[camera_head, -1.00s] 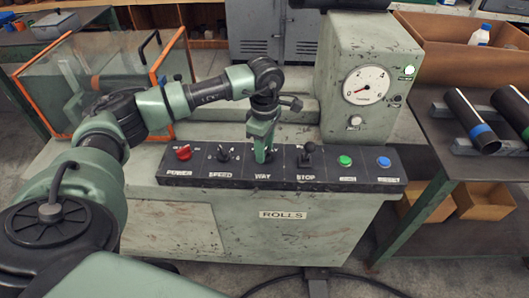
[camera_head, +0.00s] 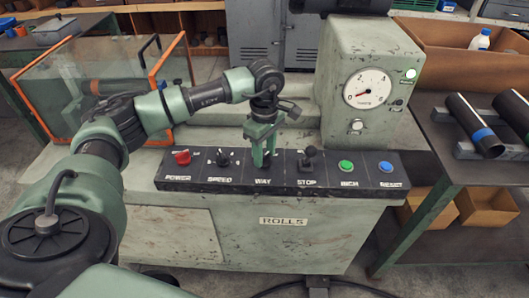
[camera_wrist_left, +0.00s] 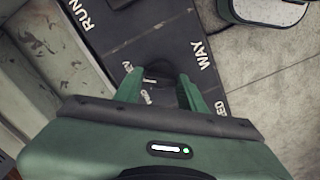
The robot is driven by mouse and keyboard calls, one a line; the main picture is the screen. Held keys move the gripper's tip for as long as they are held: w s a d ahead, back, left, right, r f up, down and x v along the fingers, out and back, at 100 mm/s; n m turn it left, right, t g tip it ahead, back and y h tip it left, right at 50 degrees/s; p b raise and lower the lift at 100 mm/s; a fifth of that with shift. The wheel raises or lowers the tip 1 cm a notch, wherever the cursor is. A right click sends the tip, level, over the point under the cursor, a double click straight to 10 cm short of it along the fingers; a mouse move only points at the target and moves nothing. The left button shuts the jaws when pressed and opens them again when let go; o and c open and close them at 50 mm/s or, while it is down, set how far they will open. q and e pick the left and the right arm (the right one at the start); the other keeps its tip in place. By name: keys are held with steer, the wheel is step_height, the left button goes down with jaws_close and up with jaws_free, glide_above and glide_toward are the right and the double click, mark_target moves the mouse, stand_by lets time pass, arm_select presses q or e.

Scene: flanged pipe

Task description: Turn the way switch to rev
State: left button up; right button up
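The way switch (camera_wrist_left: 157,71) is a small dark knob on the black control panel, with the WAY label beside it in the left wrist view. A partly covered label ending in V lies by the left finger. My left gripper (camera_wrist_left: 158,80) points down at the panel, its two green fingers apart on either side of the knob. I see a gap between them, and contact with the knob is not clear. In the head view my left gripper (camera_head: 264,162) hides most of the switch. My right gripper is not in view.
The gauge housing (camera_head: 352,50) rises behind on the right.

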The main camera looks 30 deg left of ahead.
mark_target(264, 156)
arm_select(q)
steer(key=o, duration=0.3)
steer(key=shift+r, duration=0.15)
step_height(264, 156, up, 8)
steer(key=shift+f+b, duration=0.2)
steer(key=shift+b, duration=0.2)
stand_by(0.4)
